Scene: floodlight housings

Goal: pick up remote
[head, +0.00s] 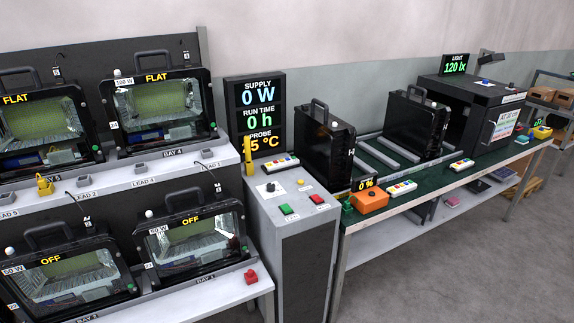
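Several white remote-like pads with coloured buttons are in the head view. One remote (282,163) lies on the grey cabinet top below the supply display. A second remote (402,188) lies near the front edge of the green bench, right of an orange box. A third remote (461,165) lies farther right on the same bench edge. Neither of my grippers is in view.
The green bench (368,176) carries black floodlight housings (324,142), an orange box (370,202) and a large black test box (475,110). A grey cabinet (290,240) stands between it and the left rack of floodlights (160,110). The floor (450,270) in front is clear.

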